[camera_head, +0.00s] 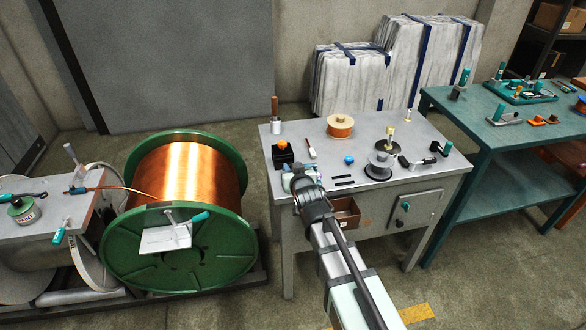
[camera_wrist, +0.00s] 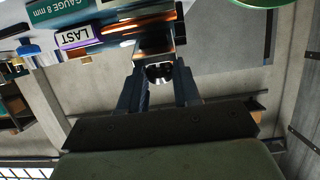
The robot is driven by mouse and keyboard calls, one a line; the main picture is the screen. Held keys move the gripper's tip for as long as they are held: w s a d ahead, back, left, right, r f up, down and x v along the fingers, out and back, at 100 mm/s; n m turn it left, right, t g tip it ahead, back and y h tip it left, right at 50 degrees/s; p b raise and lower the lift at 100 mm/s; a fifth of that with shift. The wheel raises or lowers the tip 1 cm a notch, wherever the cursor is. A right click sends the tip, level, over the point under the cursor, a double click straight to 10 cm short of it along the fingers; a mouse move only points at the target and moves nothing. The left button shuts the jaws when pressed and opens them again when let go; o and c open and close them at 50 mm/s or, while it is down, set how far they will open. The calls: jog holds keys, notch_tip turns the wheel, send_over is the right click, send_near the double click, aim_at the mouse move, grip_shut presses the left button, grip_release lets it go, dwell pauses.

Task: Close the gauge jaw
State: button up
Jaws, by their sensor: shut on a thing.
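The gauge (camera_wrist: 72,18) fills the upper left of the wrist view, with a teal "GAUGE 8 mm" label and a purple "LAST" label. My gripper (camera_wrist: 158,78) is shut on a small dark part with a bright metal end beside these labels; it looks like the gauge jaw (camera_wrist: 155,42). In the head view my gripper (camera_head: 299,183) is over the front left edge of the grey table. My wrist hides most of the gauge there. How far the jaw stands open cannot be told.
The grey table (camera_head: 405,130) carries an orange-wound spool (camera_head: 340,126), a grey spool (camera_head: 381,165) and a black box (camera_head: 283,160). A drawer (camera_head: 343,214) stands open under its front. A large copper reel (camera_head: 190,175) is at left; a teal table (camera_head: 450,107) is at right.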

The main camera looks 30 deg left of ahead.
jog(key=o, duration=1)
jog(key=shift+v, duration=3.7)
jog(key=shift+o, duration=0.3)
